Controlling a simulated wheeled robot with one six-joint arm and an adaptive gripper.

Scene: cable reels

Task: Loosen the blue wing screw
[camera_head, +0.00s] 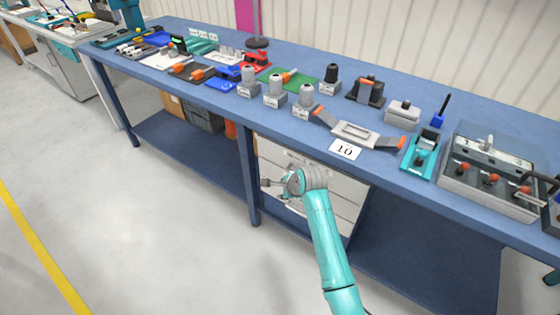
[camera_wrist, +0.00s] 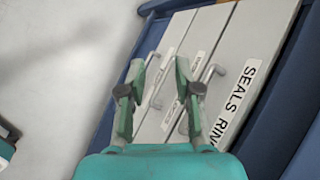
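I cannot clearly pick out a blue wing screw in either view.
The blue bench (camera_head: 290,125) carries rows of clamps, grey knobbed blocks and a number 10 card (camera_head: 344,150). A grey fixture box with orange-red knobs (camera_head: 490,185) is at right. Drawers with handles (camera_wrist: 196,62) lie beyond my fingers. The floor at left is clear.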

